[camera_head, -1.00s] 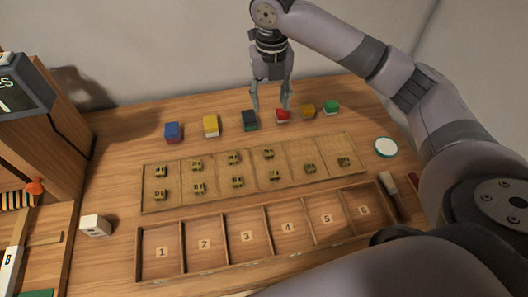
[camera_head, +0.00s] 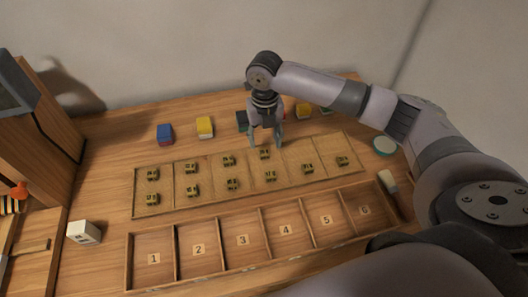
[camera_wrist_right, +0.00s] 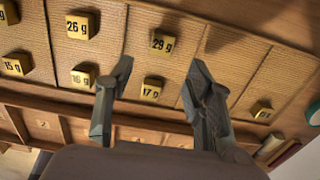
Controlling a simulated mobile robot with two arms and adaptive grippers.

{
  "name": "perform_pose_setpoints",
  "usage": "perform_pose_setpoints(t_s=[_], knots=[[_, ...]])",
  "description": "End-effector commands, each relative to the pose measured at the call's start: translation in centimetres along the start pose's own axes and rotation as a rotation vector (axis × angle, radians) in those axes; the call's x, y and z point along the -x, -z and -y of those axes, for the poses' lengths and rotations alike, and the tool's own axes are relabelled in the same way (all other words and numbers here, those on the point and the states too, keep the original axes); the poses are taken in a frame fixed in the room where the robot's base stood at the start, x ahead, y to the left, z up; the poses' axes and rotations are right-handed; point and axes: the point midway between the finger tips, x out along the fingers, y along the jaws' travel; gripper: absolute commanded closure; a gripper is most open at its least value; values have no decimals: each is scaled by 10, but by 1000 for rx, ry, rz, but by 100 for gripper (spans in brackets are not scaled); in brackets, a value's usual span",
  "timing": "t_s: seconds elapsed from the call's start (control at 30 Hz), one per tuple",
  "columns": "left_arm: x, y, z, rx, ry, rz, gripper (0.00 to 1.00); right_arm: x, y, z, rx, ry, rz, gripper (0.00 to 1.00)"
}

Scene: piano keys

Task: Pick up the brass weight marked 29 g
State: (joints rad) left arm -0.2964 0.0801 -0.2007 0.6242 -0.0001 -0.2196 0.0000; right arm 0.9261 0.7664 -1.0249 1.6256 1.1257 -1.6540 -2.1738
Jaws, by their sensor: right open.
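The brass weight marked 29 g (camera_wrist_right: 163,41) stands on the woven mat, its label readable in the right wrist view. It also shows in the head view (camera_head: 265,154), in the back row of weights. My right gripper (camera_head: 267,145) is open and empty, just over this weight. In the right wrist view the two fingers (camera_wrist_right: 160,65) are spread, with the 29 g weight in line with the gap, beyond the tips. The 17 g weight (camera_wrist_right: 152,89) stands just in front of it, also seen between the fingers. My left gripper is not in view.
Other weights include the 26 g (camera_wrist_right: 82,25) and 15 g (camera_wrist_right: 17,64). Coloured blocks, such as the blue (camera_head: 165,134) and yellow (camera_head: 205,127), line the back. A numbered wooden tray (camera_head: 129,262) lies in front, its compartments empty. A white cube (camera_head: 83,232) stands left.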

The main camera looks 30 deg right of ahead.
Motion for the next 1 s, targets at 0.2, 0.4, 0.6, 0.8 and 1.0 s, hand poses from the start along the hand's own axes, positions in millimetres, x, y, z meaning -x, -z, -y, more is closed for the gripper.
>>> perform_pose_setpoints(t_s=[0.2, 0.4, 0.6, 0.8, 1.0], knots=[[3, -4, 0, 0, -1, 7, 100, -16, 0, 0, 0, 0, 0, 52], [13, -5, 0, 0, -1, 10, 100, -42, 2, 1, 0, 1, -4, 52], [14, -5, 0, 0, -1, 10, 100, -64, 1, 1, 0, 1, -1, 52], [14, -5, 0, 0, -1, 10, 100, -66, 1, 1, 1, 0, 1, 52], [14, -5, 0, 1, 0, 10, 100, -66, 1, 1, 1, 0, 1, 62]])
